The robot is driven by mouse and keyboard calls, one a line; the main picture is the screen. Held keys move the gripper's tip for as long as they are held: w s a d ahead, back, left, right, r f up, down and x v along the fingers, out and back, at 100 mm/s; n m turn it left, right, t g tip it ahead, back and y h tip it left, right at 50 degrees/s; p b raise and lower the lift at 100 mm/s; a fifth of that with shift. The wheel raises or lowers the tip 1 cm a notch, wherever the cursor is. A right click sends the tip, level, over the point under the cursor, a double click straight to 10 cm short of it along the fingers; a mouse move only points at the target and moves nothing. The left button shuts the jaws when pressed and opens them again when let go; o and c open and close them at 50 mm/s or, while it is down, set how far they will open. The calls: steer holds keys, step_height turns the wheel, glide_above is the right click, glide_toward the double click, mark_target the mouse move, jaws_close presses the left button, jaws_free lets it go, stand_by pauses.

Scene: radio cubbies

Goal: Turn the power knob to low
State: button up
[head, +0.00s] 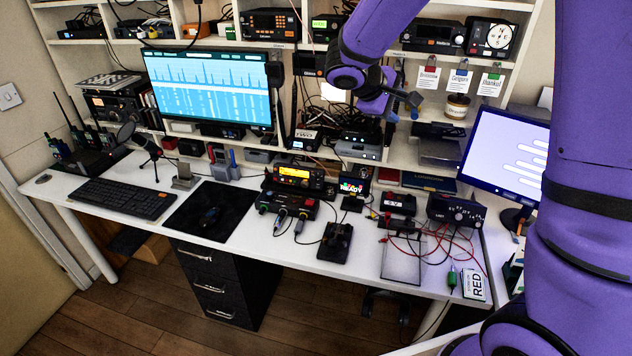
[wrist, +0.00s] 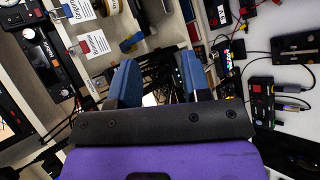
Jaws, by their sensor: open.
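My gripper (head: 403,106) is open and empty, raised in front of the shelves at the back of the desk. Its two blue fingers stand apart in the wrist view (wrist: 157,80). A black box with a large knob and white marks (head: 458,210) sits on the right of the desk, below and right of my gripper.
A large monitor (head: 210,88) stands left and a smaller one (head: 508,152) right. Red and black cables (head: 435,240) lie around a flat grey plate (head: 401,262). Tags (head: 459,82) hang from the shelf beside my gripper. A keyboard (head: 122,199) lies at left.

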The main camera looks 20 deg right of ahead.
steer(key=w+a+f+n+t+h, duration=0.2)
steer(key=w+a+f+n+t, duration=0.15)
steer(key=w+f, duration=0.55)
steer(key=n+t+y, duration=0.4)
steer(key=n+t, duration=0.2)
steer(key=n, duration=0.4)
glide_toward(317, 179)
steer(key=x, duration=0.9)
steer(key=shift+f, duration=0.1)
jaws_close()
